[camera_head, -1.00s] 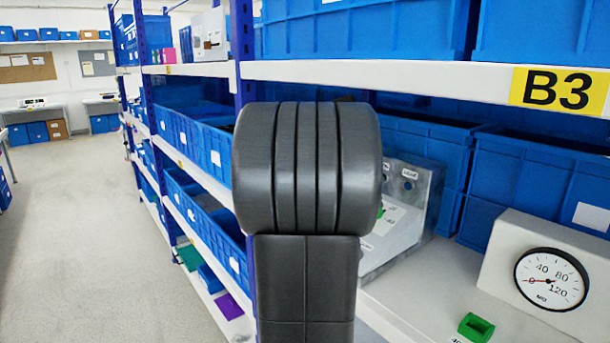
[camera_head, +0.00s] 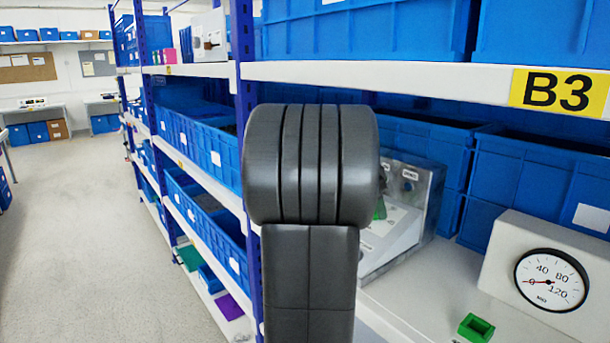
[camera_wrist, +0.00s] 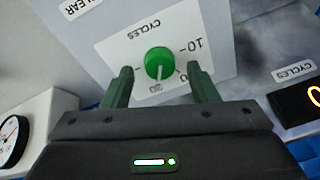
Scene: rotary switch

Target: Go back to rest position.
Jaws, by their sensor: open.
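My gripper (camera_wrist: 160,88) shows in the wrist view with its two dark green fingers apart and nothing between them but the view of a switch panel. A round green rotary knob (camera_wrist: 159,63) sits on a white plate (camera_wrist: 120,45) marked CYCLES, with scale numbers around it. The knob lies just beyond the fingertips, and I cannot tell whether they touch it. In the head view my dark arm link hides much of the grey switch box (camera_head: 424,200) on the shelf, and my gripper is hidden there.
A gauge box (camera_head: 510,250) with a round dial and a small green block (camera_head: 476,328) stand on the shelf to the right. Blue bins (camera_head: 535,180) fill the shelf behind. An upper shelf edge (camera_head: 400,74) labelled B3 runs above. The aisle floor (camera_head: 80,220) at left is clear.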

